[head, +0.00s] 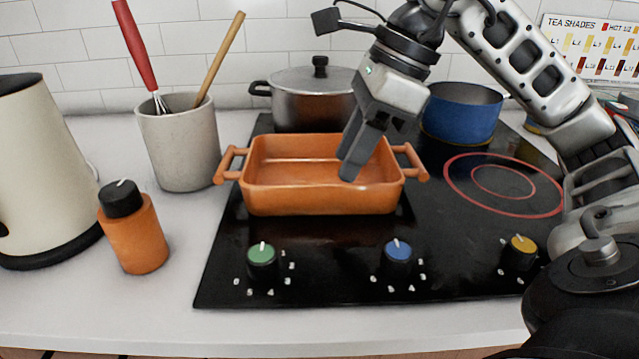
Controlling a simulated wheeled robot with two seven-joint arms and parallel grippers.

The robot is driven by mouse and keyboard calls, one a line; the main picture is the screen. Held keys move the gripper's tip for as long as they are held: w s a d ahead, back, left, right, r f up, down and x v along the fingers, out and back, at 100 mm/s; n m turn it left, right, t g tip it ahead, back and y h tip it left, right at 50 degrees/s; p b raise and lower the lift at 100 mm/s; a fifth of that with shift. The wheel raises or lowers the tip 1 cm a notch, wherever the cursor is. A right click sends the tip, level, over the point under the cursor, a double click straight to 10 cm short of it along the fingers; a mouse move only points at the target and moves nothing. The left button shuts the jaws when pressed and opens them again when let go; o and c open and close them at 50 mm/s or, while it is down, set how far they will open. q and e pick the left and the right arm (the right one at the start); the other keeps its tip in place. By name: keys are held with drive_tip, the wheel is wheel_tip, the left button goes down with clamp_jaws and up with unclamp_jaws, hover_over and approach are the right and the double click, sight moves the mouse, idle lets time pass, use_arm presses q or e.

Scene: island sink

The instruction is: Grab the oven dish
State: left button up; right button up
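The oven dish (318,201) is an orange rectangular dish with a loop handle at each short end. It sits upright on the front left of the black cooktop and looks empty. My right gripper (352,168) comes down from the upper right, over the right part of the dish. Its fingers point down and hide part of the dish's back wall and inside. I cannot tell whether the fingertips touch the dish or how far apart they are. My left gripper is not in view.
A grey pot (305,97) and a blue pot (462,113) stand behind on the cooktop (330,262). Left are a utensil crock (182,150), an orange shaker (137,235) and a cream kettle (42,170). The red-ringed burner is clear.

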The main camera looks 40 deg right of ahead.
sight(328, 185)
drive_tip(key=x, duration=0.7)
drive_tip(key=shift+w+a+f+b, duration=0.1)
drive_tip(key=shift+w+f+b, duration=0.05)
drive_tip(key=shift+w+b, duration=0.25)
clamp_jaws()
idle(1.1)
